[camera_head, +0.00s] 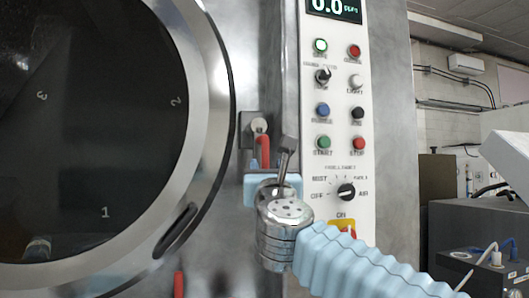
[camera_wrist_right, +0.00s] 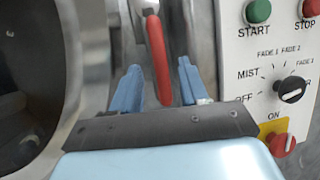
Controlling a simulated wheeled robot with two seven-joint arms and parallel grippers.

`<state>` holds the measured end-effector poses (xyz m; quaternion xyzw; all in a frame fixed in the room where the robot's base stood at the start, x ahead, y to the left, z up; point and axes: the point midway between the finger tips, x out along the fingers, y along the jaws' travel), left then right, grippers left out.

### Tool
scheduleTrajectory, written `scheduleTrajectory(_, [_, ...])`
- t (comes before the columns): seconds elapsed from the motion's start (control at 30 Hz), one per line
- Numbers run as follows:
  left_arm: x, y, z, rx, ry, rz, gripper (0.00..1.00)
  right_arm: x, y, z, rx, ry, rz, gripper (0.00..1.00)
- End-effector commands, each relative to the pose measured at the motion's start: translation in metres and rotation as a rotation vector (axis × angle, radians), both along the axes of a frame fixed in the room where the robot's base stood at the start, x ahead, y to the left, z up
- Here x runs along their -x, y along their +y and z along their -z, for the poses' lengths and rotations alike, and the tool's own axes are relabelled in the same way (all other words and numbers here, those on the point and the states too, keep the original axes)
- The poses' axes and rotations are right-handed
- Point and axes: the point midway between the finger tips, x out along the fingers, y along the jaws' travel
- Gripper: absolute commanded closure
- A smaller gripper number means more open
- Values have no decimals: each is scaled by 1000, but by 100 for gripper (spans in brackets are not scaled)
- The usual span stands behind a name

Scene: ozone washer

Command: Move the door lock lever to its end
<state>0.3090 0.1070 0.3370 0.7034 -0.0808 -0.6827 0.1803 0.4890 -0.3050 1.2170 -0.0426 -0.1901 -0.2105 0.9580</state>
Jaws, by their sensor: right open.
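The door lock lever (camera_head: 263,150) has a red handle and sits on a metal bracket between the round door and the control panel. In the right wrist view the lever (camera_wrist_right: 157,55) hangs down, slightly tilted, between the two blue fingers. My right gripper (camera_wrist_right: 158,68) is open, one finger on each side of the lever, and I see a gap on both sides. In the head view my right gripper (camera_head: 268,186) is just below the lever, and its wrist hides part of the area. My left gripper is not in view.
The round door (camera_head: 215,130) with dark glass is at the left. The control panel (camera_head: 338,115) with buttons and knobs is close at the right. A red switch on a yellow plate (camera_wrist_right: 282,143) sits low on the panel. Another red piece (camera_head: 179,284) shows lower down.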

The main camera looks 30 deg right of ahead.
Motion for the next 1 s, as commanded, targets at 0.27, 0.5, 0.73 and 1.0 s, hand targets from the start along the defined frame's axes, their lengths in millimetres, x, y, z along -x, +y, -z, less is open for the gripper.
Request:
scheduleTrajectory(0.27, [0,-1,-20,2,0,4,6,-38,-17,-19,0,0,-1,56])
scheduleTrajectory(0.5, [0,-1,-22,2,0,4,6,-44,-20,-20,0,-1,0,56])
scheduleTrajectory(0.73, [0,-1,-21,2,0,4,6,-43,-20,-20,0,-1,0,68])
scheduleTrajectory(1.0, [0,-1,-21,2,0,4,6,-43,-20,-20,0,0,0,100])
